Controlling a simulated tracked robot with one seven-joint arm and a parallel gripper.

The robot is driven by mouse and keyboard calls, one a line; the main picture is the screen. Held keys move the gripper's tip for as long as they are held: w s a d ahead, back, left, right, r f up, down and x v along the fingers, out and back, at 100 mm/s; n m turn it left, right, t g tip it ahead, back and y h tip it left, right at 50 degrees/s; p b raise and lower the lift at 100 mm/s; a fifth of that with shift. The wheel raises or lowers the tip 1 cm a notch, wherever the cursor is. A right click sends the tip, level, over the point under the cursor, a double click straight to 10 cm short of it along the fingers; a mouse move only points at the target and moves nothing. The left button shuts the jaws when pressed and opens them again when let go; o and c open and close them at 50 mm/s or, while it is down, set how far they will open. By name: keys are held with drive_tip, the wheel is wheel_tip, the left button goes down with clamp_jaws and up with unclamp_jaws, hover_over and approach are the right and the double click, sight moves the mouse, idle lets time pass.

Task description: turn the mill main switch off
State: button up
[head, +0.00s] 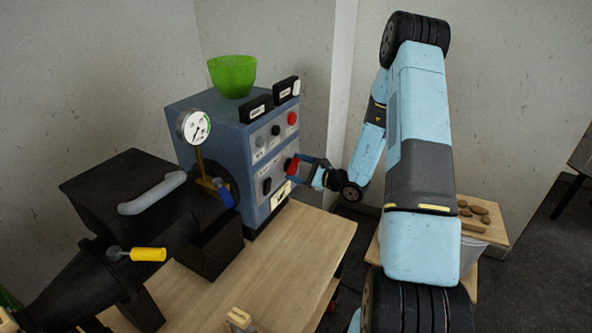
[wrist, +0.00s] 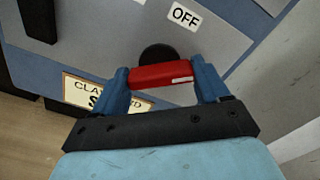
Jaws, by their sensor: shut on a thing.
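The mill main switch shows in the head view as a red handle (head: 292,166) low on the front panel of a blue-grey control cabinet (head: 208,108). In the wrist view the red handle (wrist: 161,75) lies nearly level across a dark round hub (wrist: 158,54). An "OFF" label (wrist: 185,16) is above and to the right of the hub. My gripper (head: 298,168) is at the panel; in the wrist view its two blue fingers (wrist: 162,82) are shut on the red handle, one at each end. Part of a yellow-edged sign (wrist: 80,92) is hidden behind the left finger.
Knobs and a red button (head: 292,118) sit higher on the panel. A green bowl (head: 232,76) and dark boxes (head: 257,108) stand on the cabinet. A black machine with a gauge (head: 193,126) and yellow handle (head: 148,254) is at left. The wooden table (head: 290,250) is largely clear in front.

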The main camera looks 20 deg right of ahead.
drive_tip(key=n, duration=0.8)
drive_tip(key=shift+s+a+n, duration=0.2)
drive_tip(key=shift+a+n, duration=0.05)
drive_tip(key=shift+n, duration=0.05)
drive_tip(key=shift+f+n, duration=0.2)
drive_tip(key=shift+n, duration=0.7)
drive_tip(key=shift+s+f, duration=0.1)
drive_tip(key=o, duration=0.8)
drive_tip(key=shift+o, duration=1.3)
